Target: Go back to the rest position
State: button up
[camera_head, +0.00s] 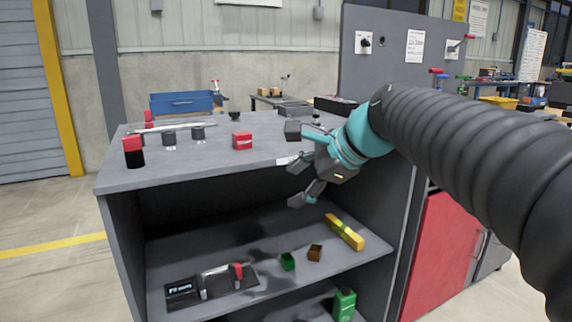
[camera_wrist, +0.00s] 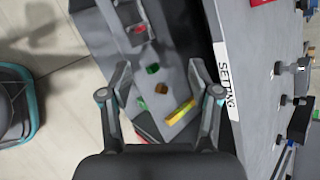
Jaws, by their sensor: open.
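My gripper (camera_head: 300,170) is open and empty in the head view, in front of the right part of the workbench (camera_head: 125,182), near its front edge. My arm reaches in from the right. In the wrist view my gripper (camera_wrist: 160,78) shows two spread fingers with nothing between them but the shelf beyond. On that shelf lie a green block (camera_head: 287,261), a brown block (camera_head: 315,253) and a yellow bar (camera_head: 344,231). The same green block (camera_wrist: 152,69), brown block (camera_wrist: 161,89) and yellow bar (camera_wrist: 180,112) show past the fingers in the wrist view.
A fixture with a red handle (camera_head: 238,271) is on the shelf. A green container (camera_head: 344,304) stands lower. The floor at left is clear.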

jog(key=s+d+f+n+h, duration=0.3)
jog(key=s+d+f+n, duration=0.3)
jog(key=s+f, duration=0.4)
jog(key=s+d+f+n+h, duration=0.4)
jog(key=s+d+f+n, duration=0.3)
jog(key=s+f+n, duration=0.2)
jog(key=shift+s+d+f+n+g, duration=0.25)
jog(key=shift+s+f, duration=0.4)
jog(key=shift+s, duration=0.4)
